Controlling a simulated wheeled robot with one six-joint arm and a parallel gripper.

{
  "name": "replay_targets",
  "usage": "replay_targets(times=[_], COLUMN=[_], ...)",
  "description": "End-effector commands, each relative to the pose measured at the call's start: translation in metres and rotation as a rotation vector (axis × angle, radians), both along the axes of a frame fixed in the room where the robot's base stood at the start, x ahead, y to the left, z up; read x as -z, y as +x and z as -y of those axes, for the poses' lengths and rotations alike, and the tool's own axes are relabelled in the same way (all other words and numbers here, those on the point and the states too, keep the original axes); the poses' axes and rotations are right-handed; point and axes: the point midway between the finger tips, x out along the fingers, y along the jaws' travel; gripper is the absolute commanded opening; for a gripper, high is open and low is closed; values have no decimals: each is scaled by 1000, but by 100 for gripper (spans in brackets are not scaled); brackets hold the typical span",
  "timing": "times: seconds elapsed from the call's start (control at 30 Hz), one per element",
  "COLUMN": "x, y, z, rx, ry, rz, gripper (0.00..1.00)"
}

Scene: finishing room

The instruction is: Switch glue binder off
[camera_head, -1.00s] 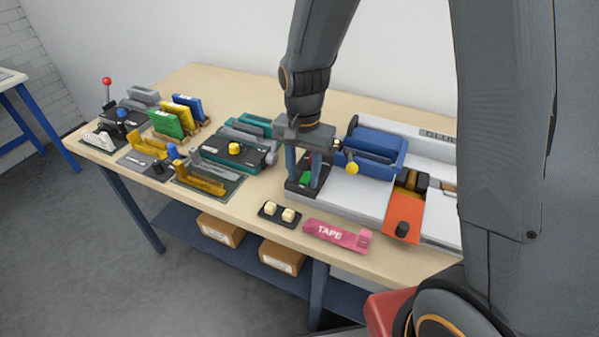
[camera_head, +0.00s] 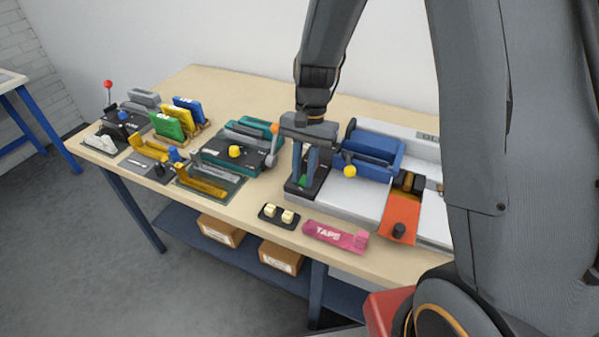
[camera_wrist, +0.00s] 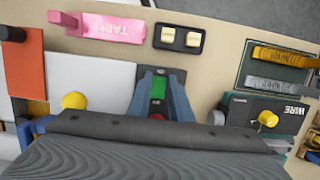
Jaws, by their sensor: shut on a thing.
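The glue binder (camera_head: 345,204) is a long white machine with a blue clamp (camera_head: 375,150) and an orange plate (camera_head: 400,215). At its left end is a dark switch panel (camera_head: 292,188) with a green part (camera_head: 303,181). In the wrist view the green part (camera_wrist: 158,88) lies between my fingers, with a red part (camera_wrist: 156,118) nearer the wrist. My gripper (camera_head: 304,172) points down over the panel, shut on its switch. The fingers hide part of the switch, so its exact position cannot be told.
A teal-and-black wire binder (camera_head: 225,150) with an orange-knobbed lever (camera_head: 275,129) stands close to the left. A pink tape dispenser (camera_head: 336,235) and a small dark block with two cream knobs (camera_head: 279,215) lie in front.

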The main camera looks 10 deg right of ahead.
Motion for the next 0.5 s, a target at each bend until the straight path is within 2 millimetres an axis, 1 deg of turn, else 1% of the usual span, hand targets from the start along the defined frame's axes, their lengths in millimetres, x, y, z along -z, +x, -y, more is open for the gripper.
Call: replay_targets(times=[0.37, 0.4, 0.47, 0.5], x=[-2, -2, -2, -2], y=[3, 3, 3, 3], z=[0, -1, -1, -1], rx=[1, 1, 0, 0], ry=[24, 24, 23, 23], rz=[-24, -24, -23, -24], gripper=[0, 20, 30, 37])
